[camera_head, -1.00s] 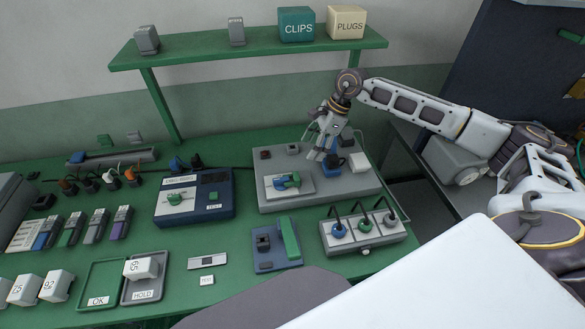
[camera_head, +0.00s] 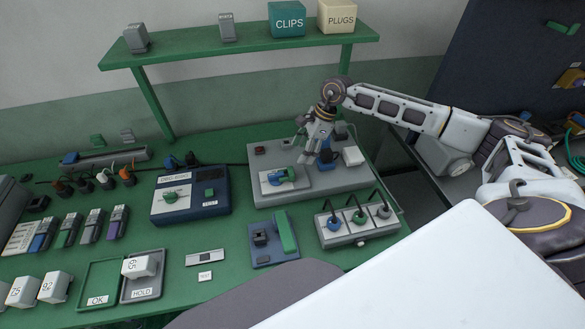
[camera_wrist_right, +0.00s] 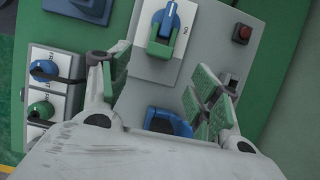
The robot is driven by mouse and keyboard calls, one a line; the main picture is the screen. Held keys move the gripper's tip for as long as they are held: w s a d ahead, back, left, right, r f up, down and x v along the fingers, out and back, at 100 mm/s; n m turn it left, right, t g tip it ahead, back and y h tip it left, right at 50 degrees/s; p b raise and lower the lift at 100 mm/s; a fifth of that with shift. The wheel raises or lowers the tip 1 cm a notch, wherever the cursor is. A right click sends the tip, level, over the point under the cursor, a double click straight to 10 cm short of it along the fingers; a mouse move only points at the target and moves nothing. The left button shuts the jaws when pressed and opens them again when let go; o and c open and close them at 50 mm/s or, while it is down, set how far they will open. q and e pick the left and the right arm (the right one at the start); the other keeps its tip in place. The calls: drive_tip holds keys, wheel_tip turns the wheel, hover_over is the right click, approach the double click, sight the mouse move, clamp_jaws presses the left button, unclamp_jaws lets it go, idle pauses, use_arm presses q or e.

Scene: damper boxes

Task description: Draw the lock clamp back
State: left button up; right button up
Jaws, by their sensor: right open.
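A grey fixture plate (camera_head: 350,180) stands at the back right of the green bench. On it, a white panel (camera_head: 301,182) carries a blue-and-green lever (camera_head: 281,176). The lever also shows in the right wrist view (camera_wrist_right: 167,22), beside lettering that reads ON. A separate blue clamp-like part (camera_head: 327,156) stands behind and to the right of the panel. It shows low in the wrist view (camera_wrist_right: 172,119), partly hidden by my gripper body. My right gripper (camera_head: 311,157) is open and empty above the plate, its green-padded fingers spread. I cannot tell whether it touches anything. My left gripper is out of view.
A red button (camera_head: 260,150) and a white block (camera_head: 353,156) sit on the plate. A box with several knobs and cables (camera_head: 354,239) is in front. A dark blue tester (camera_head: 191,208) stands left. A shelf (camera_head: 240,51) runs above the back.

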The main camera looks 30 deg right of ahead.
sight(292, 170)
drive_tip(key=p+x, duration=0.1)
drive_tip(key=x, duration=0.8)
drive_tip(key=shift+a+f+p, duration=0.25)
drive_tip(key=shift+f+p, duration=0.05)
drive_tip(key=shift+p, duration=0.05)
clamp_jaws()
drive_tip(key=shift+s+d+b, duration=0.15)
drive_tip(key=shift+d+b, duration=0.3)
drive_tip(key=shift+d, duration=0.6)
drive_tip(key=shift+s+d, duration=0.2)
drive_tip(key=shift+d, duration=0.4)
unclamp_jaws()
drive_tip(key=shift+d, duration=0.15)
